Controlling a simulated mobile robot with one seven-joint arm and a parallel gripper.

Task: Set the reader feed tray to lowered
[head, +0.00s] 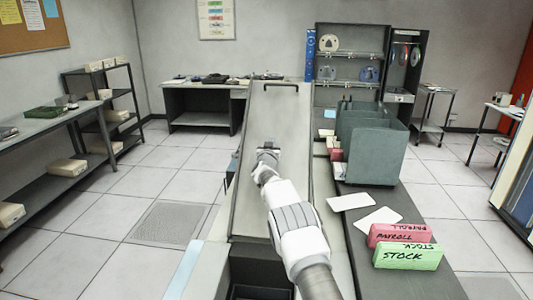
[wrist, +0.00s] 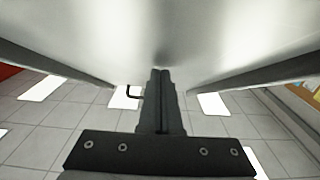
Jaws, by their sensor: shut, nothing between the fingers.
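The reader feed tray (head: 283,115) is a long pale metal panel with dark side rails. It stands tilted up in the middle of the head view, with a small dark handle (head: 281,87) at its top edge. My gripper (head: 268,148) is shut and empty in front of the panel, below the handle. In the wrist view, my gripper's fingertips (wrist: 160,72) are close to the panel; I cannot tell if they touch.
A dark counter (head: 375,245) on the right holds a grey-green card bin (head: 378,152), loose white cards (head: 350,202), and pink (head: 400,235) and green (head: 408,257) card blocks. Shelves (head: 75,165) stand at left, a desk (head: 205,105) behind. Floor is clear at left.

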